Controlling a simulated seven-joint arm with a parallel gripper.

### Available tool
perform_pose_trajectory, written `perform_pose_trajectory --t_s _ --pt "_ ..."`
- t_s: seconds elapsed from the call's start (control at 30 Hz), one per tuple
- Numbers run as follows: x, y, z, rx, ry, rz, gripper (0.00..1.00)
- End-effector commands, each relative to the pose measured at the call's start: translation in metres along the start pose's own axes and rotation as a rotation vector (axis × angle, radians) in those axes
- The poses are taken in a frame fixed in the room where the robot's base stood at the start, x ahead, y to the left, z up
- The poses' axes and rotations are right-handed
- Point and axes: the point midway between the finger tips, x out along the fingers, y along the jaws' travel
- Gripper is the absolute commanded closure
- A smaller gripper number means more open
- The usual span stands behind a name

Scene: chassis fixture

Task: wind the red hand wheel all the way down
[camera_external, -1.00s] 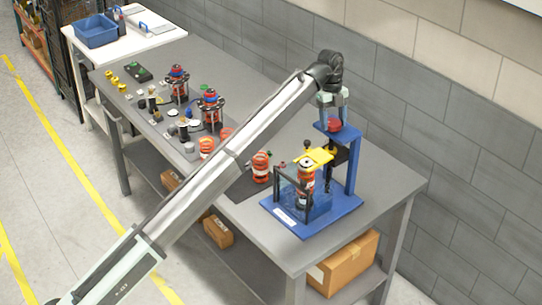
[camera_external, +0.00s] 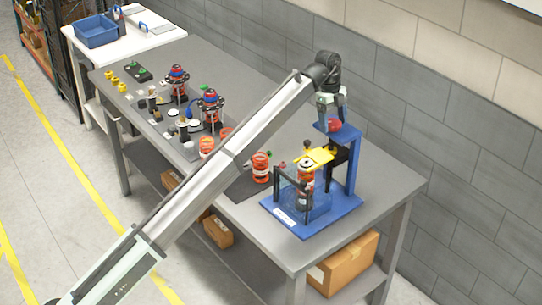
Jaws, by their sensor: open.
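The red hand wheel (camera_external: 334,125) sits on top of the blue press fixture (camera_external: 354,172) at the right end of the bench. My gripper (camera_external: 332,113) points down directly above the wheel, with its fingers apart and close to it. I cannot tell whether the fingers touch the wheel. Below, a yellow plate (camera_external: 316,157) lies over an orange spring and dark damper (camera_external: 305,185), which stand upright in the fixture behind a clear guard (camera_external: 291,203).
A loose orange spring (camera_external: 260,168) stands on a dark mat left of the fixture. Several assembled dampers and small parts (camera_external: 210,108) lie further left. A blue bin (camera_external: 96,31) is on the white table behind. A grey block wall runs along the bench's back.

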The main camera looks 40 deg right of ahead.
Motion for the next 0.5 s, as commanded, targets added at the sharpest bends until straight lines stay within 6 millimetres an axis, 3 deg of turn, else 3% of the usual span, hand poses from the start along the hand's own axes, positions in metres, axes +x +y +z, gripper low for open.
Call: perform_pose_trajectory --t_s 0.5 --pt "0.0003 0.0008 0.0001 -0.379 -0.001 -0.077 0.21"
